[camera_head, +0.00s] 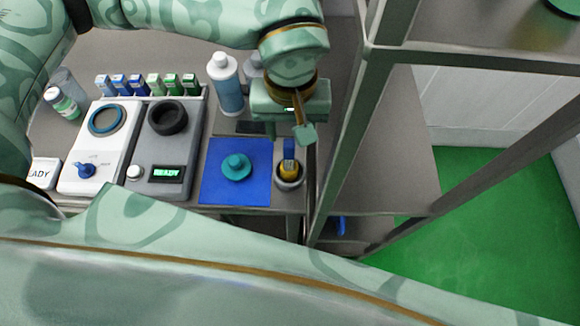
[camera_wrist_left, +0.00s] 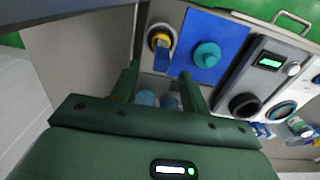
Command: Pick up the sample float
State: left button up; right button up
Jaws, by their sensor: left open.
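A small yellow piece with a blue upright tab (camera_head: 289,168) stands in a round grey holder (camera_head: 290,183) right of the blue mat. A teal round piece with a knob (camera_head: 236,167) sits on the blue mat (camera_head: 214,190). I cannot tell for certain which is the sample float; the yellow and blue piece (camera_wrist_left: 161,43) also shows in the left wrist view. My left gripper (camera_head: 287,130) is open and empty, above and behind the holder; its fingertips (camera_wrist_left: 158,76) are apart from the piece. My right gripper is not in view.
A grey device reading READY (camera_head: 165,174) and a white device (camera_head: 98,160) stand left of the mat. Several small cartons (camera_head: 155,85) line the back. A white-capped bottle (camera_head: 227,85) stands left of my gripper. A metal rack post (camera_head: 340,130) rises close on the right.

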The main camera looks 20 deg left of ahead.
aim_at(289, 152)
pick_arm(q)
jog(key=f, duration=0.8)
jog(key=shift+w+a+f+b, duration=0.1)
jog(key=shift+a+f+b, duration=0.1)
jog(key=shift+b, duration=0.15)
grip_shut()
